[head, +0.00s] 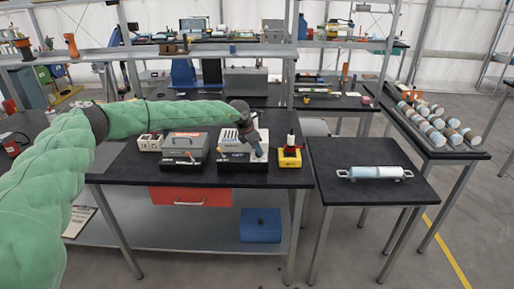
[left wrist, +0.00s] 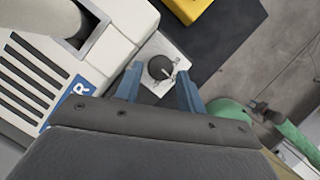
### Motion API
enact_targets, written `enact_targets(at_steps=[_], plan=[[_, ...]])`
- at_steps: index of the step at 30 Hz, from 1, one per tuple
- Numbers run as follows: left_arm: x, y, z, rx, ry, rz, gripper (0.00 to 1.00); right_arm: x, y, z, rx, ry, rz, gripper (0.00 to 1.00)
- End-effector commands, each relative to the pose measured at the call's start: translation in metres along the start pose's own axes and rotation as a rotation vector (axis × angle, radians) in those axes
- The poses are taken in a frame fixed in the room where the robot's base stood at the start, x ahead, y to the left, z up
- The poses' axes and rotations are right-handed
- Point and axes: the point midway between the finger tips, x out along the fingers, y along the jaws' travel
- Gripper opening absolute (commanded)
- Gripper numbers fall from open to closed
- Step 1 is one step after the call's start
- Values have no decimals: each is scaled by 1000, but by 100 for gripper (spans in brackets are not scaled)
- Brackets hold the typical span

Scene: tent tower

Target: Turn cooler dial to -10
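The cooler is a white box (head: 227,145) on the black table in the head view. In the left wrist view its white body (left wrist: 125,18) shows dark vent slots and a blue label with a white letter. The dial (left wrist: 160,68) is a round black knob with a white pointer mark, on a small white plate at the cooler's edge. The mark points to the right; I cannot read any scale. My left gripper (head: 258,147) is over the cooler, and its blue fingers (left wrist: 160,79) are open on either side of the dial, with gaps visible. My right gripper is not in view.
A yellow device (head: 289,158) stands just right of the cooler. A grey toolbox-like case (head: 184,147) and a cream block (head: 150,142) stand to its left. A side table (head: 350,192) at the right holds a pale cylinder (head: 374,173).

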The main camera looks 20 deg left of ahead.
Motion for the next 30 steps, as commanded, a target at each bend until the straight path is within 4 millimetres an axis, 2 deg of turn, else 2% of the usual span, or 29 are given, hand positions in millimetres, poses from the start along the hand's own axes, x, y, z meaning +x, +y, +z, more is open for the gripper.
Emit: enact_targets(at_steps=[6,15,20,30], plan=[[13,0,0,0,0,0,39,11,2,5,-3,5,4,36],[15,0,0,0,0,0,39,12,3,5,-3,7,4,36],[14,0,0,-1,0,0,10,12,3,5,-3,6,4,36],[15,0,-1,-32,-1,13,8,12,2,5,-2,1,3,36]])
